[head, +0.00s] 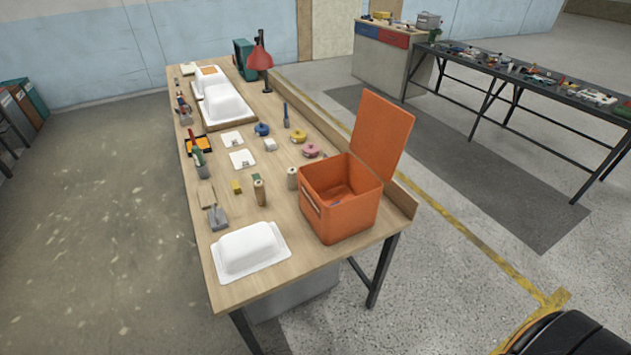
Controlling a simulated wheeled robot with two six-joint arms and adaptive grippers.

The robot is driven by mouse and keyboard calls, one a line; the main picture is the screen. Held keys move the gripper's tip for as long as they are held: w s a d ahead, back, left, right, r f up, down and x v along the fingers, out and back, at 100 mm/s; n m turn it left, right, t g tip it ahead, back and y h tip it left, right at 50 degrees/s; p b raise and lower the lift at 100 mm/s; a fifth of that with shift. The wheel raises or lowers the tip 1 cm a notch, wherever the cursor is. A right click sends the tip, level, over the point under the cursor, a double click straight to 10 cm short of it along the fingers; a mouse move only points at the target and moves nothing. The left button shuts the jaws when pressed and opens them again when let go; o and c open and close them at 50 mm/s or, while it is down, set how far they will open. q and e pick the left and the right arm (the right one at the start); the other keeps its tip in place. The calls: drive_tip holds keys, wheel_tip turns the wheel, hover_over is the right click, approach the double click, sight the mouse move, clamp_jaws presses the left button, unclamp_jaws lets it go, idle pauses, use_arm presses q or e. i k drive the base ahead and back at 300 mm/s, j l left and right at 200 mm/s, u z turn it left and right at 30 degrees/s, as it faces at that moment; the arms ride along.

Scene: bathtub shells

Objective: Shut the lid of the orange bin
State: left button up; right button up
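The orange bin (344,216) stands at the near right end of the long wooden workbench. Its lid (382,134) is open and stands up from the bin's right-hand rim, leaning a little back to the right. The bin's inside shows, with something small and purplish at the bottom that I cannot make out. Neither of my grippers is in the head view, and nothing touches the lid.
The workbench (285,266) carries a white tub shell (248,250) left of the bin, more white shells (224,103) at the far end, small tools, tape rolls and a red lamp (259,58). A dark table (520,88) stands to the right. Floor between is clear.

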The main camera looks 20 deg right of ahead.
sight(381, 129)
drive_tip(key=l+u, duration=0.1)
drive_tip(key=l, duration=0.85)
drive_tip(key=k+l+u, duration=0.15)
drive_tip(key=l, duration=0.3)
drive_tip(key=l+u, duration=0.1)
drive_tip(key=l, duration=0.4)
drive_tip(key=k+l, duration=0.1)
drive_tip(key=l, duration=0.35)
drive_tip(key=l+u, duration=0.15)
drive_tip(key=l, duration=0.35)
drive_tip(key=k+l+u, duration=0.1)
drive_tip(key=l, duration=0.3)
drive_tip(key=k+l, duration=0.2)
drive_tip(key=l, duration=0.25)
drive_tip(key=l+u, duration=0.05)
